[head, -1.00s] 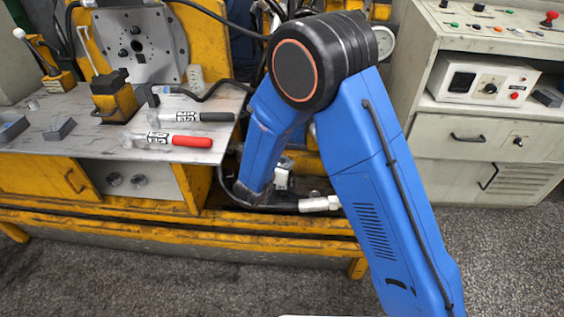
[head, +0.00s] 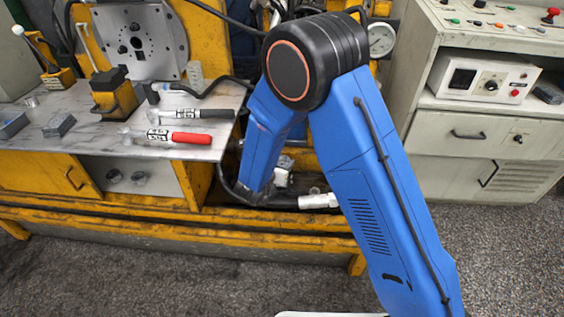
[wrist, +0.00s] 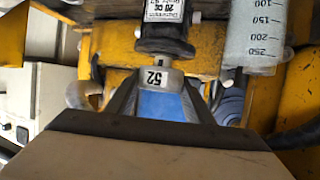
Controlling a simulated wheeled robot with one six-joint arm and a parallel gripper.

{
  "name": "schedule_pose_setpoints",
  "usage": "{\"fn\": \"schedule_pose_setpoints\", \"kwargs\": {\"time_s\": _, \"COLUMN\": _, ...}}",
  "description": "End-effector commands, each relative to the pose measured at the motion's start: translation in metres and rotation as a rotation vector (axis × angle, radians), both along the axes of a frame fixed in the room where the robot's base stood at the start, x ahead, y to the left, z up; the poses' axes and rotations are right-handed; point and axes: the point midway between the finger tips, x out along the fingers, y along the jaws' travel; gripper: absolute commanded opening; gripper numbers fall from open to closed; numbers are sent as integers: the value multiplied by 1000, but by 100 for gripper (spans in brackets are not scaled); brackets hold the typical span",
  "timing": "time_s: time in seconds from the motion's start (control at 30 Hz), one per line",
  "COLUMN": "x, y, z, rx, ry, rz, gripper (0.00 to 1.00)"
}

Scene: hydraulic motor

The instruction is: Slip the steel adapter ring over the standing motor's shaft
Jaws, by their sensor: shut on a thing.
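In the wrist view a dark motor (wrist: 163,25) with a white printed label stands just beyond my fingertips. A steel adapter ring (wrist: 157,77) marked "52" sits between the fingers of my gripper (wrist: 157,83), which is shut on it. The ring lines up closely with the near end of the motor, with only a short pale section between them. I cannot tell whether the ring is around the shaft or only in front of it. A blue surface shows between the fingers behind the ring. In the head view my own blue arm hides the gripper, ring and motor.
A yellow-framed bench (head: 60,140) on the left holds a red-handled tool (head: 180,138), a black-handled tool (head: 195,113) and small metal blocks. A grey cabinet (head: 470,150) stands right. In the wrist view, a graduated clear container (wrist: 254,40) and yellow frame parts are close by.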

Motion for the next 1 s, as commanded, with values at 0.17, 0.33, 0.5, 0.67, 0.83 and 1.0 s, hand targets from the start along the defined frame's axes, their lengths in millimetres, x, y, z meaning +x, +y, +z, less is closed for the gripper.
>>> {"fn": "schedule_pose_setpoints", "kwargs": {"time_s": 0.17, "x": 0, "y": 0, "z": 0, "rx": 1, "ry": -1, "rz": 0, "gripper": 8}}
{"fn": "schedule_pose_setpoints", "kwargs": {"time_s": 0.33, "x": 0, "y": 0, "z": -2, "rx": 0, "ry": -1, "rz": 0, "gripper": 8}}
{"fn": "schedule_pose_setpoints", "kwargs": {"time_s": 0.5, "x": 0, "y": 0, "z": -5, "rx": -1, "ry": -1, "rz": 0, "gripper": 8}}
{"fn": "schedule_pose_setpoints", "kwargs": {"time_s": 0.67, "x": 0, "y": 0, "z": -8, "rx": -1, "ry": -1, "rz": 0, "gripper": 8}}
{"fn": "schedule_pose_setpoints", "kwargs": {"time_s": 0.83, "x": 0, "y": 0, "z": -11, "rx": 0, "ry": -1, "rz": 0, "gripper": 8}}
{"fn": "schedule_pose_setpoints", "kwargs": {"time_s": 1.0, "x": 0, "y": 0, "z": -14, "rx": 1, "ry": -1, "rz": 0, "gripper": 8}}
